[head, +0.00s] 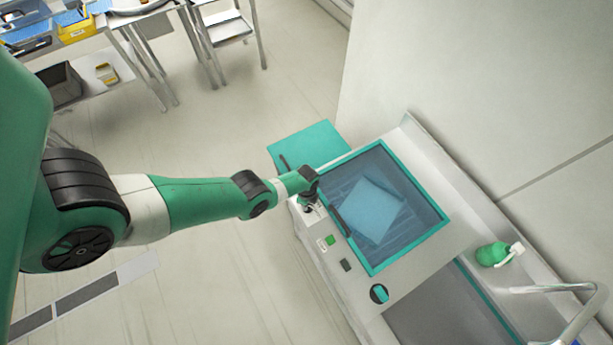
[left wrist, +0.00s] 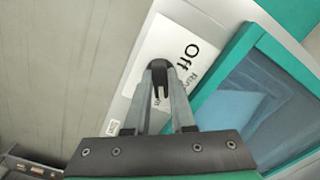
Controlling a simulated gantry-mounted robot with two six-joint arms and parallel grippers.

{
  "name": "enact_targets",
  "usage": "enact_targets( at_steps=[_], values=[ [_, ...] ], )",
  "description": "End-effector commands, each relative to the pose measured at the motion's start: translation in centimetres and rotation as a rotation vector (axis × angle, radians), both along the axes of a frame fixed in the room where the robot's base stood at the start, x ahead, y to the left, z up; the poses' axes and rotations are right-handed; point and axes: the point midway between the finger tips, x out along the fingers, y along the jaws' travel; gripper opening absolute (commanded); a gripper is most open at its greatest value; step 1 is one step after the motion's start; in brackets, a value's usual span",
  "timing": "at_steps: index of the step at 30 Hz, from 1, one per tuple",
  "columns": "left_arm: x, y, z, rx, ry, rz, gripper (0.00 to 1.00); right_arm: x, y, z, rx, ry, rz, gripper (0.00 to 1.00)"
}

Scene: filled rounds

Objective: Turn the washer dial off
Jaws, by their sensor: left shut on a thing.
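The washer (head: 440,222) has a teal-framed glass lid on top, to the right of my left gripper in the head view. My left gripper (head: 308,203) reaches down to the far left corner of its white panel, and its arm hides the dial there. In the left wrist view my left gripper (left wrist: 160,76) is shut on the dark dial (left wrist: 160,66), which is mostly covered by the fingers. The white label (left wrist: 151,46) beside it reads "Off", with "Run" below, partly hidden. Which way the dial points cannot be told. My right gripper is not in view.
A green button (head: 330,240), a dark square (head: 346,265) and a round black knob with teal top (head: 379,294) lie along the panel. A green bottle (head: 493,254) and a tap (head: 575,318) are at right.

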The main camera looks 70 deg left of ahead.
Motion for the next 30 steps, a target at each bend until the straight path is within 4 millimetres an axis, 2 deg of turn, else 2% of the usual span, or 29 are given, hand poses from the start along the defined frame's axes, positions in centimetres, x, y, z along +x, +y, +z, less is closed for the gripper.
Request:
enact_targets(
  at_steps=[8,30],
  values=[
    [-0.05,-0.08,-0.01,0.000,0.000,0.169,0.00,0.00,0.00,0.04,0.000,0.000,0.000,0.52],
    [-0.11,-0.37,-0.03,0.000,-0.002,0.864,0.00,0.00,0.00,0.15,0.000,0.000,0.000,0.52]
  ],
)
